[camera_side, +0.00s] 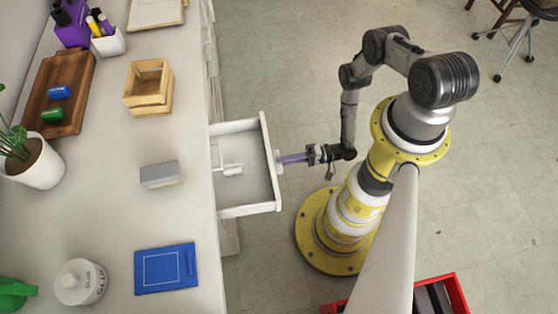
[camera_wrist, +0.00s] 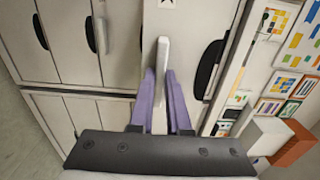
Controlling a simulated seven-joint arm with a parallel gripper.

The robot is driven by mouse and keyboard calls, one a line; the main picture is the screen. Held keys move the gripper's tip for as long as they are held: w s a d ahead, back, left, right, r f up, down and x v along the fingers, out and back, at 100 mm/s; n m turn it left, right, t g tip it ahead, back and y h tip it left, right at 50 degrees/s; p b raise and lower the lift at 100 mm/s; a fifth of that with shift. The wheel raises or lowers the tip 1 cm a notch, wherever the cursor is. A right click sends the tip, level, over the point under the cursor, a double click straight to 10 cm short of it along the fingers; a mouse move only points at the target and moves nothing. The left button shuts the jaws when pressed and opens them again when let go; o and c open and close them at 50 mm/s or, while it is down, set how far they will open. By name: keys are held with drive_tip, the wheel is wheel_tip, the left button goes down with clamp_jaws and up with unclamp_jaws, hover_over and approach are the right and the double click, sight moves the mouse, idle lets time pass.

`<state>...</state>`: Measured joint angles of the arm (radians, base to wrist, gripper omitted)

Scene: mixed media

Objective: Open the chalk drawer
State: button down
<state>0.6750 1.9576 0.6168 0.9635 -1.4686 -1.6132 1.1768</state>
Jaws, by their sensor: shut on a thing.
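The white drawer (camera_side: 247,192) is pulled out from the side of the white counter in the side view. White pieces that look like chalk (camera_side: 232,169) lie inside it, toward the counter. My gripper (camera_side: 281,160) is at the middle of the drawer's front, with its purple fingers pointing at the counter. In the wrist view my gripper (camera_wrist: 160,75) has its fingers on both sides of a white bar handle (camera_wrist: 162,60), shut on it. A star mark (camera_wrist: 167,3) shows on the front above the handle.
The counter top holds a wooden box (camera_side: 148,88), a grey block (camera_side: 161,174), a blue board (camera_side: 166,268), a glue jar (camera_side: 80,283) and a wooden tray (camera_side: 42,92). Dark handles (camera_wrist: 208,70) flank the drawer front in the wrist view.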

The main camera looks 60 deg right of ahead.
drive_tip(key=shift+d, duration=0.1)
drive_tip(key=c, duration=0.9)
unclamp_jaws()
drive_tip(key=shift+s, duration=0.1)
drive_tip(key=shift+s+d+r, duration=0.55)
drive_tip(key=shift+d+r, duration=0.05)
drive_tip(key=shift+r, duration=0.55)
drive_tip(key=shift+s+d+r, duration=0.55)
drive_tip(key=shift+s+r, duration=0.05)
drive_tip(key=shift+r, duration=0.6)
drive_tip(key=shift+s+d+r, duration=0.55)
drive_tip(key=shift+d+r, duration=0.05)
drive_tip(key=shift+r, duration=0.55)
